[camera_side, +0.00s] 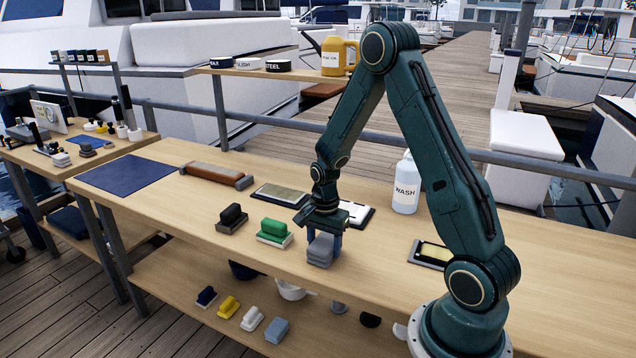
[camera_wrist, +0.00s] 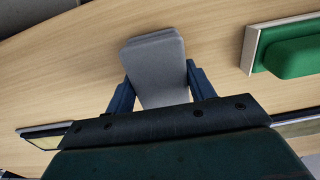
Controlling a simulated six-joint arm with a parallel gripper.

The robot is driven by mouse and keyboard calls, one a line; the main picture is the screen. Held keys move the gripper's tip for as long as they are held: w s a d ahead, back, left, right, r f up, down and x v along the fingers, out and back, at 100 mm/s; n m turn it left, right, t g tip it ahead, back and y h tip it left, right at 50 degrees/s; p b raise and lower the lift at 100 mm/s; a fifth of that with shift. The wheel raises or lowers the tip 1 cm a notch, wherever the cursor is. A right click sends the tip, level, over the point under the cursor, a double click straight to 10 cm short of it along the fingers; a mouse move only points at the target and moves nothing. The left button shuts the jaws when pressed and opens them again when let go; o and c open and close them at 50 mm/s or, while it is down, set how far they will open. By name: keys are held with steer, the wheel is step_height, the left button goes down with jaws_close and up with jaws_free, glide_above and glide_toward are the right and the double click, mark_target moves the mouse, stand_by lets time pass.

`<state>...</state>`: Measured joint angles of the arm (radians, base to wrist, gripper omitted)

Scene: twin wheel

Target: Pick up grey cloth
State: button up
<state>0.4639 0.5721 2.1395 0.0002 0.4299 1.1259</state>
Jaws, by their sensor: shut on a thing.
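The grey cloth (camera_side: 321,249) is a folded pad at the front edge area of the wooden bench in the side view. It also shows in the wrist view (camera_wrist: 155,70), between the blue fingers. My gripper (camera_side: 326,235) points down over the cloth, with a finger on either side of it. In the wrist view my gripper (camera_wrist: 158,85) is shut on the cloth. The cloth's lower side is hidden, so I cannot tell whether it touches the bench top.
A green-topped block (camera_side: 274,232) and a black-topped block (camera_side: 232,218) stand left of my gripper. A flat stone in a tray (camera_side: 281,195) lies behind. A white WASH bottle (camera_side: 405,186) stands to the right. The blue mat (camera_side: 127,174) lies clear at the far left.

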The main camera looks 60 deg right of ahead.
mark_target(324, 239)
steer(key=shift+r, duration=0.1)
step_height(324, 239, up, 20)
stand_by(0.9)
stand_by(0.3)
steer(key=o, duration=0.4)
steer(key=c, duration=0.3)
steer(key=w+d+f, duration=0.5)
steer(key=d, duration=0.5)
steer(key=w+d+f, duration=0.5)
steer(key=d, duration=0.5)
steer(key=shift+d, duration=0.3)
